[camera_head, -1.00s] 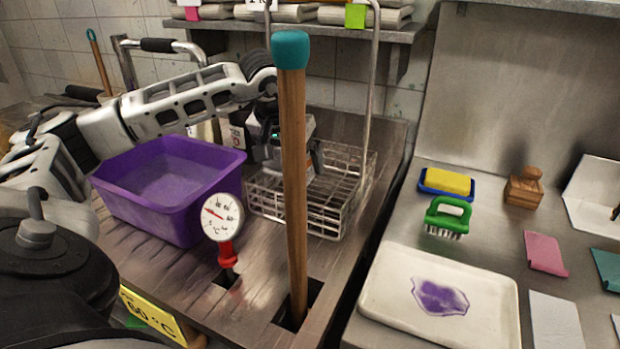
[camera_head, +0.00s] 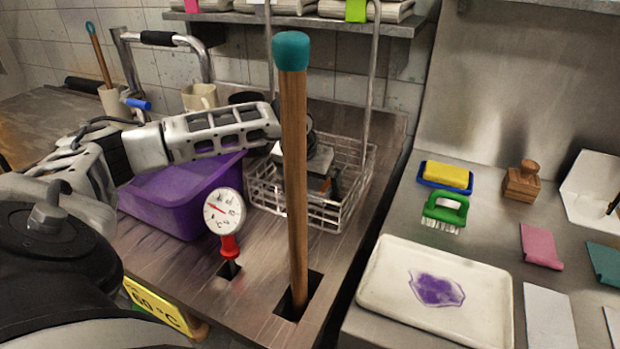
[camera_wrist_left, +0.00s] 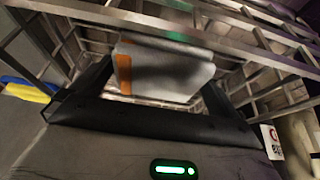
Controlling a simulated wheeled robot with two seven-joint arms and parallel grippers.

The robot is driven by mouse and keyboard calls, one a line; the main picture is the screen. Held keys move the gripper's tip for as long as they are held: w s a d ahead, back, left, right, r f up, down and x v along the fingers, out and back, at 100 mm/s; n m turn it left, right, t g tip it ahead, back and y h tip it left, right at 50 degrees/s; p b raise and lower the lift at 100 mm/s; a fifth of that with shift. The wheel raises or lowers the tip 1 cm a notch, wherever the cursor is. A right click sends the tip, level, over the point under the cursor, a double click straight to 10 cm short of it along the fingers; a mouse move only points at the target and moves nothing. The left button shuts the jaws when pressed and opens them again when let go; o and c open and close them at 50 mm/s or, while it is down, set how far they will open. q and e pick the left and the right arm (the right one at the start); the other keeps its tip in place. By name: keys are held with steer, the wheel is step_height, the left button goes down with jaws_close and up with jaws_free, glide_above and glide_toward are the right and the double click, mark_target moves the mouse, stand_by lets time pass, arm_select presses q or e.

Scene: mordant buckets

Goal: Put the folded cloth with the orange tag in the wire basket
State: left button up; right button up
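The folded cloth (camera_wrist_left: 165,72), pale grey with an orange tag (camera_wrist_left: 123,72) at its left, sits between the two black fingers of my left gripper (camera_wrist_left: 160,88) in the left wrist view. The fingers reach both its sides and seem shut on it. In the head view my left gripper (camera_head: 326,188) is down inside the wire basket (camera_head: 347,205), partly behind a wooden pole. The cloth is mostly hidden there. Basket wires surround the cloth in the wrist view; whether it touches the basket floor I cannot tell. My right gripper is not in view.
The upright wooden pole (camera_head: 294,180) with a teal cap stands before the basket. A purple tub (camera_head: 170,205) and a dial thermometer (camera_head: 223,211) are to the left. A white tray (camera_head: 385,305), green brush (camera_head: 445,208) and sponge (camera_head: 446,175) lie right. Folded cloths (camera_head: 385,10) fill the shelf.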

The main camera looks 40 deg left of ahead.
arm_select(q)
steer(key=v, duration=1.2)
steer(key=shift+b, duration=0.35)
